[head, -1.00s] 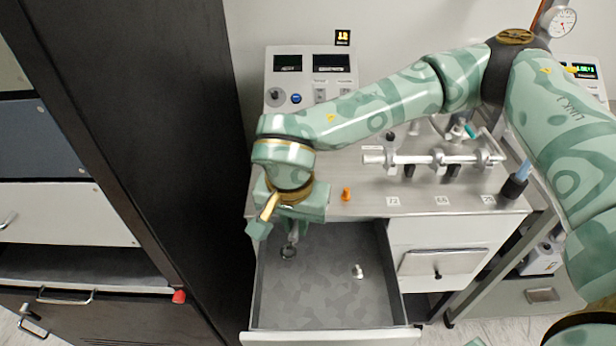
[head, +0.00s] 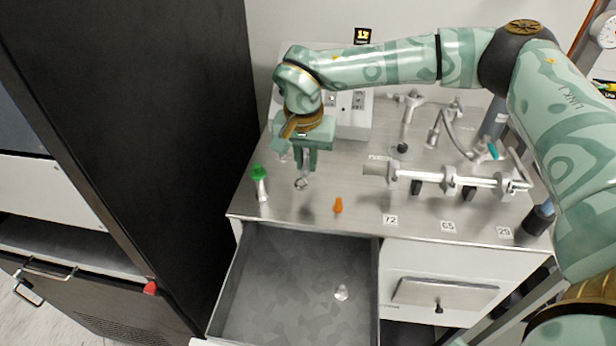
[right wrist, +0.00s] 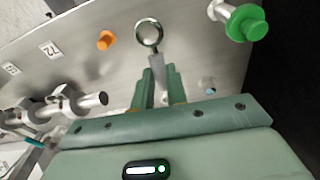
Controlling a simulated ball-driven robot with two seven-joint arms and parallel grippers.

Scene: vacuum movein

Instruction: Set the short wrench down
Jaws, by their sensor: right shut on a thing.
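My right gripper (head: 305,162) is shut on the short wrench and points down over the left part of the metal bench top (head: 330,172). The wrench's grey ring end (head: 301,184) sticks out below the fingers. In the right wrist view, the wrench (right wrist: 157,64) stands out between the green fingers, its ring toward the bench. I cannot tell whether the ring touches the bench. My left gripper is not in view.
A green-capped metal piece (head: 260,182) stands left of the wrench, an orange piece (head: 338,205) right of it. A rail fixture (head: 445,178) and number tags lie farther right. The open drawer (head: 300,290) below holds a small light piece (head: 341,292). A black cabinet (head: 150,120) stands at left.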

